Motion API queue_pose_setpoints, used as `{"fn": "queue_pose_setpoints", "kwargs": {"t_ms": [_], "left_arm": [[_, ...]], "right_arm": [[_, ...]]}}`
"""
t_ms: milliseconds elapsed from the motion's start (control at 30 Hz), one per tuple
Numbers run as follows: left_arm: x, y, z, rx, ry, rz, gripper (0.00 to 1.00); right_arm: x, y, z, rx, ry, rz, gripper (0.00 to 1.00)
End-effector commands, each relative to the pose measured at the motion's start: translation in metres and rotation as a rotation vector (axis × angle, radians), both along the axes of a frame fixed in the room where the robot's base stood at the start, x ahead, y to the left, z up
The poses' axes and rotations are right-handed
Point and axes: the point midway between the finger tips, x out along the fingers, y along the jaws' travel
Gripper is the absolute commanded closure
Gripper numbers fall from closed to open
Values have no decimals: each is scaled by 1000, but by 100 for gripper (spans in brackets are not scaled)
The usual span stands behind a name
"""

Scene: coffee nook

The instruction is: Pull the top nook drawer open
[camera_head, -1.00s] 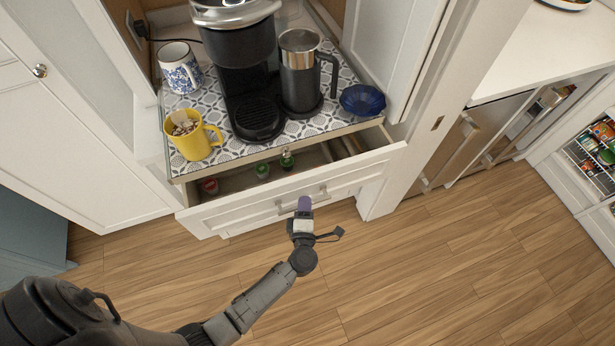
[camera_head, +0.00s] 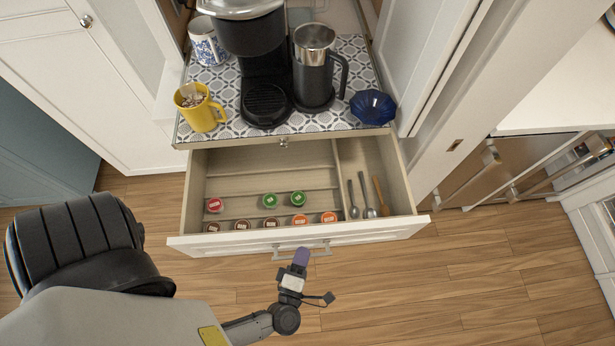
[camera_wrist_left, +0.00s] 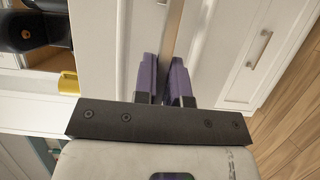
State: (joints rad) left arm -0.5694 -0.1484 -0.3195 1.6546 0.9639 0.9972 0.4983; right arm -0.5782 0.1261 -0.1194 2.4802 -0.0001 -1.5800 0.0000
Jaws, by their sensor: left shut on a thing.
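The top nook drawer (camera_head: 190,190) stands well open below the coffee counter, its white front (camera_head: 370,232) pulled out toward me. Its metal bar handle (camera_head: 322,248) is on the front face. My left gripper (camera_head: 301,257) has its purple fingertips at the handle and is shut on it. In the left wrist view, the purple fingers (camera_wrist_left: 167,82) close around the bar handle (camera_wrist_left: 173,30). Inside the drawer are several coffee pods, such as a green pod (camera_head: 298,198), and a side compartment with spoons (camera_head: 367,195). My right gripper is not in view.
Wooden floor (camera_head: 450,280) in front is clear.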

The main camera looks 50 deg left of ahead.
Motion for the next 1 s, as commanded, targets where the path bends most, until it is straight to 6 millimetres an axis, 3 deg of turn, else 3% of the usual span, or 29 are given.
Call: {"fn": "queue_pose_setpoints", "kwargs": {"t_ms": [400,433,667,1000], "left_arm": [[-2,-2,1,0,-2,-4,100],[-1,-2,1,0,-2,-4,85],[-2,-2,0,0,-1,-3,63],[-5,-5,0,-1,1,-4,63]], "right_arm": [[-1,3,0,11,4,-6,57],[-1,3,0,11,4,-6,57],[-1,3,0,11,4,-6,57],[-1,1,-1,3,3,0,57]]}}
